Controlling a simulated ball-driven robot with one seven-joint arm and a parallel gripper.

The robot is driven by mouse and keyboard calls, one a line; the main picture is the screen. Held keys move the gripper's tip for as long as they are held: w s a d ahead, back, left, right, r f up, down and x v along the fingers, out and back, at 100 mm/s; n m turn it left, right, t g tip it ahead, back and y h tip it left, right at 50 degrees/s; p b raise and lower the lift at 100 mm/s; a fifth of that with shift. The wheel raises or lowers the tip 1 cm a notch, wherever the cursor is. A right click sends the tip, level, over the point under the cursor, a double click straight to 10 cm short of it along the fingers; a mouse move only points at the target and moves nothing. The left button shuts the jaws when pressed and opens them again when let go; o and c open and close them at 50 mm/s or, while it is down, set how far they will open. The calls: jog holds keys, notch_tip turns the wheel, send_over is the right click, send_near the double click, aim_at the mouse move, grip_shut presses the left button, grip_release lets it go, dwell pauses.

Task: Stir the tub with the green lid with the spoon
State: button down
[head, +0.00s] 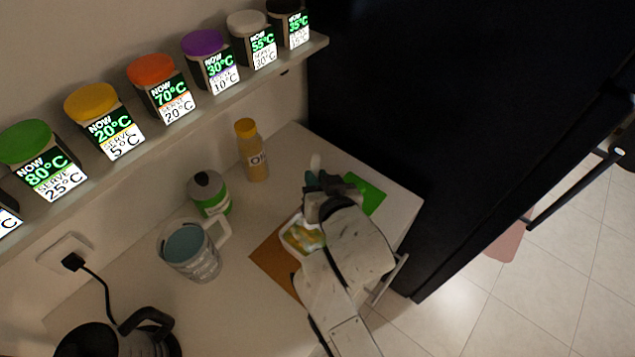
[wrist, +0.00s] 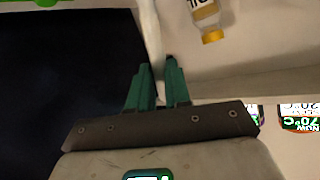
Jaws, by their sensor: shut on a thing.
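An open white tub (head: 287,240) with yellow-green contents stands on the counter, partly hidden by my arm. A flat green lid (head: 368,196) lies on the counter to the right of my gripper. My gripper (head: 316,177) is above the counter behind the tub, shut on a pale, slim spoon. The spoon's pale end (head: 315,162) shows just beyond the fingers. In the wrist view the spoon (wrist: 150,35) runs up from between the teal fingertips (wrist: 158,68). The rest of the spoon is hard to make out.
A brown mat (head: 268,258) lies by the tub. A glass mug (head: 205,262), a green-labelled jar (head: 209,192) and an oil bottle (head: 252,155) stand left of my arm. A kettle (head: 95,343) is at front left. Jars fill the wall shelf (head: 225,98). A dark cabinet (head: 440,110) bounds the right.

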jog(key=shift+r, duration=2.55)
